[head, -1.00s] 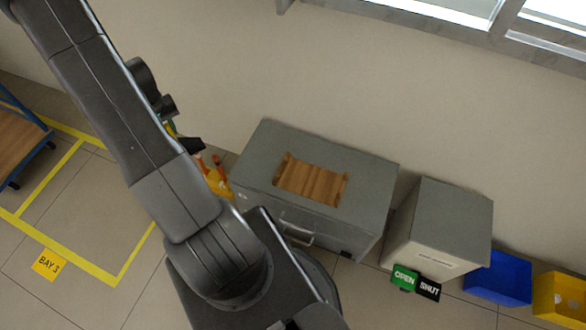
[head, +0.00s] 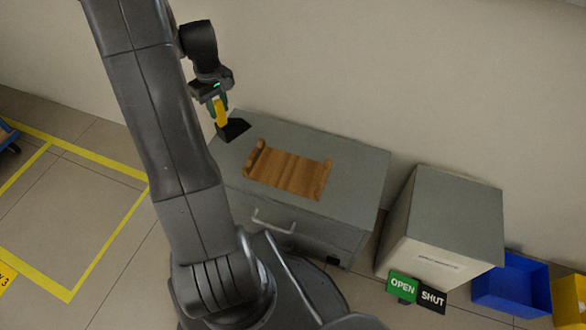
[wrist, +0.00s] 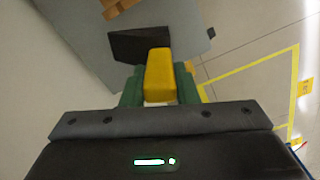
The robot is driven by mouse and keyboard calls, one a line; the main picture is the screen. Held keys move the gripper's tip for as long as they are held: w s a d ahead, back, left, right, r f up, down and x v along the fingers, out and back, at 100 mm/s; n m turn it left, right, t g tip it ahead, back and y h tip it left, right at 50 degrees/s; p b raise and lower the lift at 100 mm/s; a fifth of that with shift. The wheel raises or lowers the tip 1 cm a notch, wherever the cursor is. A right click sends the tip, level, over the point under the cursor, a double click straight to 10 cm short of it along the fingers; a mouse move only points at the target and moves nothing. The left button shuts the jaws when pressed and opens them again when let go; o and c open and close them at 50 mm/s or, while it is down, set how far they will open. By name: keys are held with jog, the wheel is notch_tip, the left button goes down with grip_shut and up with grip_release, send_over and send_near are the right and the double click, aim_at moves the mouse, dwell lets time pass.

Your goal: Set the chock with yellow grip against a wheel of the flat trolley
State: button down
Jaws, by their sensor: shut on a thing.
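The chock with yellow grip shows in the head view as a black wedge (head: 234,130) with a yellow grip (head: 221,112). My gripper (head: 217,106) is shut on the yellow grip. In the wrist view the grip (wrist: 159,75) sits between the green fingers of my gripper (wrist: 160,88), with the black wedge (wrist: 138,45) beyond it. The chock is over the left end of the grey cabinet top; I cannot tell whether it touches the surface. Of the flat trolley, only a small blue piece (head: 8,136) shows at the head view's left edge.
The grey cabinet (head: 350,175) carries a wooden cradle (head: 288,168). To its right are a grey box (head: 455,215), OPEN (head: 402,287) and SHUT (head: 432,297) signs, a blue bin (head: 512,285) and a yellow bin (head: 568,297). Yellow floor lines (head: 110,236) bound clear floor at left.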

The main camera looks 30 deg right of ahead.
aim_at(227, 131)
jog(key=shift+d+f, duration=0.25)
jog(key=shift+f, duration=0.05)
notch_tip(227, 131, down, 10)
jog(key=b, duration=0.2)
jog(key=shift+s+r+b, duration=0.1)
jog(key=shift+r+b, duration=0.05)
jog(key=shift+b, duration=0.25)
jog(key=c, duration=1.1)
grip_release()
